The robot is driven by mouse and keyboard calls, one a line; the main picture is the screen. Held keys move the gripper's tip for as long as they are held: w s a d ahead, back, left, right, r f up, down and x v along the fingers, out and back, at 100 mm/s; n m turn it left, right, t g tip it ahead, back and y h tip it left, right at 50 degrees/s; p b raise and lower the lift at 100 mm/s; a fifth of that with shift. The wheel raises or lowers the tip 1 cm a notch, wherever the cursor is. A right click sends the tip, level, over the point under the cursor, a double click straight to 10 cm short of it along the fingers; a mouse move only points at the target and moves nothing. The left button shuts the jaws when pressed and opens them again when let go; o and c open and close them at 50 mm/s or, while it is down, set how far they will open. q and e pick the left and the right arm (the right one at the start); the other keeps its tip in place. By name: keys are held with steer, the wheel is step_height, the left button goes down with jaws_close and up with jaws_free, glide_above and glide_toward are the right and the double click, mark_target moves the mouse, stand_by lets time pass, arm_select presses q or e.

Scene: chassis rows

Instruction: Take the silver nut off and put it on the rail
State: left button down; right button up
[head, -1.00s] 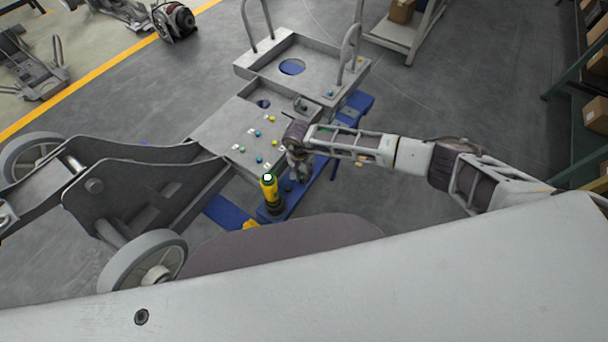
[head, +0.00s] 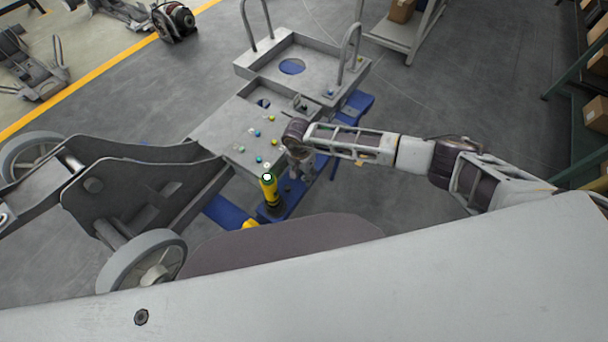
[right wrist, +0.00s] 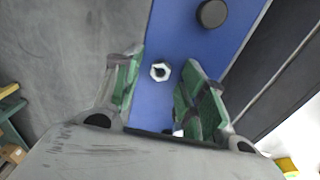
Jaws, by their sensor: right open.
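A silver hex nut (right wrist: 160,71) with a dark hole shows in the right wrist view on a blue surface. It lies in line with the gap between my right gripper's (right wrist: 160,85) green-padded fingers, which are apart with nothing held. Whether the nut sits on a stud or lies loose, I cannot tell. In the head view my right gripper (head: 301,168) is at the right edge of the grey chassis plate (head: 215,125), above the long blue rail (head: 295,195). The nut cannot be made out there. My left gripper is not in view.
A yellow tool (head: 269,190) with a bright white-green top stands near the gripper on the blue part. Several small coloured pieces (head: 258,134) sit on the chassis plate. A black round knob (right wrist: 212,14) is on the blue surface beyond the nut. Upright grey handles (head: 349,50) rise behind.

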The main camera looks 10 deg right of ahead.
step_height(320, 180, up, 11)
steer(key=a, duration=0.1)
steer(key=shift+w+r, duration=0.15)
stand_by(0.4)
stand_by(0.6)
